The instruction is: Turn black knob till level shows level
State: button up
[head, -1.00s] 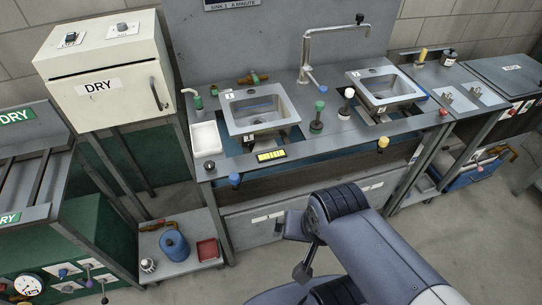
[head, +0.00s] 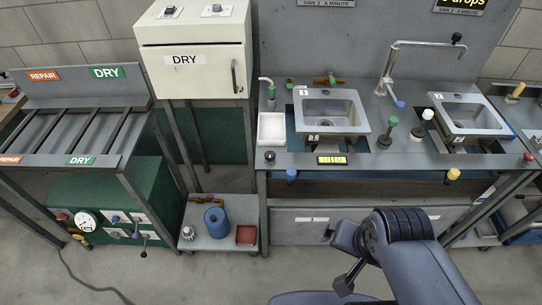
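A small black knob (head: 269,156) sits at the front left of the sink counter in the head view, below a white tray. A yellow level indicator (head: 331,160) with dark marks lies on the front edge, to the right of the knob; its reading is too small to tell. Sink 1 (head: 356,128), a square metal basin, sits in the counter behind the level, with a dark gap around its front. My arm shows at the bottom right, well in front of the counter and apart from the knob. I cannot make out my gripper's fingers.
Blue knob (head: 291,174) and yellow knob (head: 453,174) stick out of the counter front. Green knob (head: 389,130) and a tall faucet (head: 396,65) stand between the sinks. A low shelf (head: 222,240) holds a blue canister (head: 215,223). The floor in front is mostly clear.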

aim_at(270, 155)
jog(key=i+j+u, duration=0.7)
jog(key=k+j, duration=0.05)
